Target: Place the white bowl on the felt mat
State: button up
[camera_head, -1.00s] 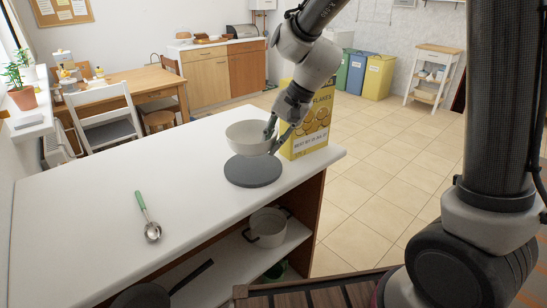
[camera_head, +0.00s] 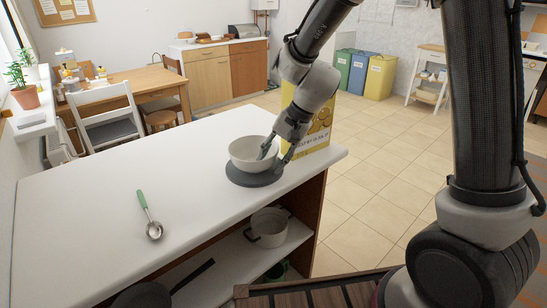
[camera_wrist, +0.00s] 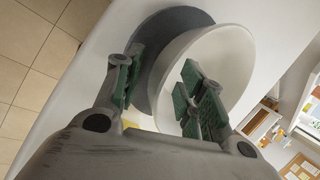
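The white bowl (camera_head: 246,160) sits upright on the round dark grey felt mat (camera_head: 240,180) on the white counter. In the wrist view the bowl (camera_wrist: 228,62) covers part of the mat (camera_wrist: 172,28), whose edge shows to its left. My gripper (camera_head: 275,157) is at the bowl's right side. Its fingers (camera_wrist: 160,90) are spread apart, one inside the bowl and one outside, with the bowl's wall between them and visible room around it. The bowl's base is hidden in the wrist view.
A yellow box (camera_head: 318,132) stands just behind my gripper near the counter's right edge. A ladle with a green handle (camera_head: 148,213) lies at the left. A pot (camera_head: 268,228) is on the shelf below. The rest of the countertop (camera_head: 120,165) is clear.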

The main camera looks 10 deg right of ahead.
jog(key=v, duration=1.2)
jog(key=s+d+r+n+t+h, duration=0.1)
jog(key=s+d+r+n+h, duration=0.1)
jog(key=s+d, duration=0.8)
jog(key=s+d+r+n+t+h, duration=0.2)
jog(key=s+d+r+n+h, duration=0.1)
jog(key=s+d, duration=0.7)
jog(key=d, duration=0.3)
jog(key=shift+s+r+n, duration=0.3)
jog(key=shift+s+r, duration=0.05)
jog(key=shift+r, duration=0.05)
jog(key=shift+a, duration=0.1)
